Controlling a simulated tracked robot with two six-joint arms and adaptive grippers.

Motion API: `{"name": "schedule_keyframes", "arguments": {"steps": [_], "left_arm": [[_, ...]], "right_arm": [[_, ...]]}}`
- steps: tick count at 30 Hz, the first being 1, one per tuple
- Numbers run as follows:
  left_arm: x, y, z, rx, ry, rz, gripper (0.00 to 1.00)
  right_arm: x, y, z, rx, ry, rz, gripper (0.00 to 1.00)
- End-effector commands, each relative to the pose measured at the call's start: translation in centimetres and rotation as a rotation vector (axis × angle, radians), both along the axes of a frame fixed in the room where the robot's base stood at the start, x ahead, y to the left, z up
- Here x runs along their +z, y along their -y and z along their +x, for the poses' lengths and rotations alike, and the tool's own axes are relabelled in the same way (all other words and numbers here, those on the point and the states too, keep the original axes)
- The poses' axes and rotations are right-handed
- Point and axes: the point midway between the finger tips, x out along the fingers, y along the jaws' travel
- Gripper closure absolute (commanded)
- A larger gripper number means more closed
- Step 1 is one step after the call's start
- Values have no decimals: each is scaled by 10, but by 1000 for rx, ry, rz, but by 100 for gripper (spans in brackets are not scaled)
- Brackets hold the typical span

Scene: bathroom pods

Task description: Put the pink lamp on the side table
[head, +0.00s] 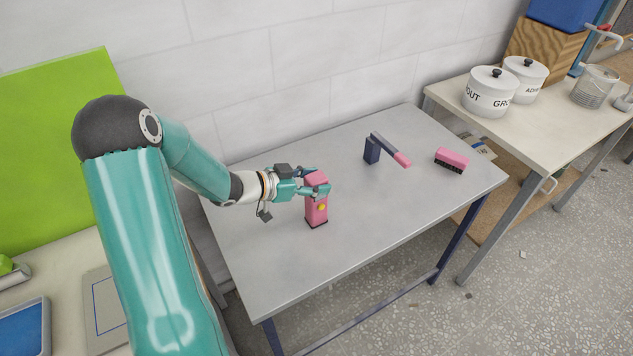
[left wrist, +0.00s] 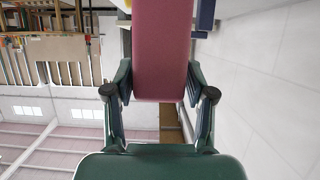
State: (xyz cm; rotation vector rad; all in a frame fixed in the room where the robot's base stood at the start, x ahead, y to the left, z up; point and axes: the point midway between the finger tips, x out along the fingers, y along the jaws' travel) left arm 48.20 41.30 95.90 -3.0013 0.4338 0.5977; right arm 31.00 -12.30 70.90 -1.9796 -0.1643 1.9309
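The pink lamp (head: 316,207) is a boxy pink body with a yellow button and a dark base. It is upright over the left part of the grey table (head: 270,262); I cannot tell whether its base touches the top. My left gripper (head: 318,190) is around its upper part from the left, with a finger on either side. In the left wrist view the pink body (left wrist: 163,45) fills the space between the fingers (left wrist: 160,92), which look closed on it. My right gripper is not in view.
A dark blue angled object with a pink tip (head: 372,149) and a pink brush (head: 452,155) are farther right on the grey table. A cream table (head: 540,118) with white pots (head: 491,92) stands beyond a gap at right. The table's front right is clear. A white wall is behind.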

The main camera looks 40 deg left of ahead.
Motion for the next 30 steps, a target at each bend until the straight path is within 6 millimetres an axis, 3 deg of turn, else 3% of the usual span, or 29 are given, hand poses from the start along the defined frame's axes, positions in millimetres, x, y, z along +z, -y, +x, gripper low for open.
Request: {"name": "schedule_keyframes", "arguments": {"steps": [14, 20, 30], "left_arm": [[4, -1, -2, 2, 0, 1, 30], [14, -9, -27, 5, 1, 2, 30], [40, -27, -86, 5, -1, 2, 30]], "right_arm": [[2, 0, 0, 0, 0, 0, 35], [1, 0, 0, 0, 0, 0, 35], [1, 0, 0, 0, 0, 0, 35]]}}
